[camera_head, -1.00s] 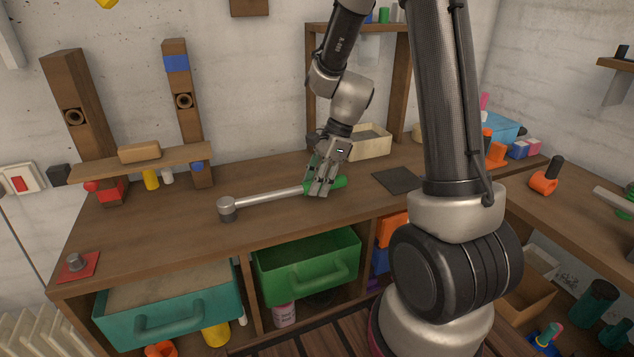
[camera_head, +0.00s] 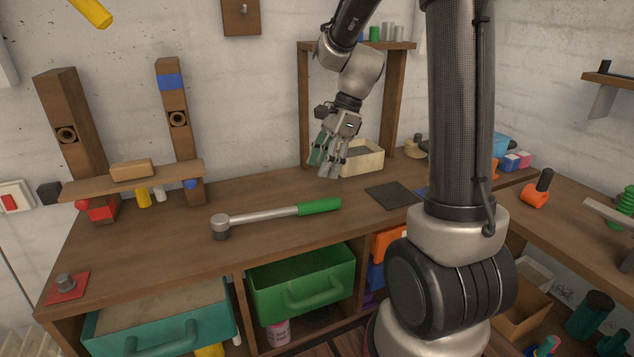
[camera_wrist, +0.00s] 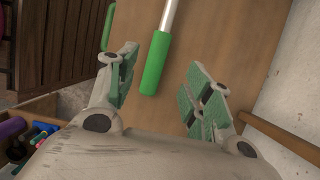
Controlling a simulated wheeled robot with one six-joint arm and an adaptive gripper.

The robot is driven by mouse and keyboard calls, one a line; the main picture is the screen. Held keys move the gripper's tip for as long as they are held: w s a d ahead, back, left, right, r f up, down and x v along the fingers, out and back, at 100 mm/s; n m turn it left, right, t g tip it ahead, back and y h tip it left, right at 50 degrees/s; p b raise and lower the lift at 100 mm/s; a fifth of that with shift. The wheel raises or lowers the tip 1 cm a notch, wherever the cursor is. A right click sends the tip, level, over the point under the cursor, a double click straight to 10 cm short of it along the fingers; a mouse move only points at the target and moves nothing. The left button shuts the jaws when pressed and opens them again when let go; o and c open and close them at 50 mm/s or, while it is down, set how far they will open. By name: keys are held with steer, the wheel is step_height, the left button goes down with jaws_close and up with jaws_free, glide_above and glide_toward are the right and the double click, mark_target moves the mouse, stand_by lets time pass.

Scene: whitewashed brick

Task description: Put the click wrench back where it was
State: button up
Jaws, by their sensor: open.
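The click wrench (camera_head: 262,215) lies flat on the wooden bench top, with its silver head (camera_head: 221,227) at the left and its green handle (camera_head: 319,206) at the right. My gripper (camera_head: 328,165) is open and empty, raised above the bench behind the green handle and apart from it. In the wrist view, the wrench's green handle (camera_wrist: 155,64) lies below and beyond the gap between my open green-padded fingers (camera_wrist: 160,90).
A red pad (camera_head: 84,287) with a grey knob lies at the bench's left front. A dark mat (camera_head: 391,195) and a pale open box (camera_head: 368,158) lie to the right. Teal (camera_head: 160,326) and green (camera_head: 300,285) drawers stick out below. The bench around the wrench is clear.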

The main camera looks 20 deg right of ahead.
steer(key=s+d+r+n+t+h, duration=0.2)
steer(key=s+r+n, duration=0.2)
steer(key=s+n, duration=0.5)
steer(key=s+d+r+n+t+h, duration=0.2)
steer(key=s+r+n, duration=0.3)
steer(key=s+n, duration=0.4)
steer(key=shift+s+r, duration=0.25)
steer(key=shift+s, duration=1.2)
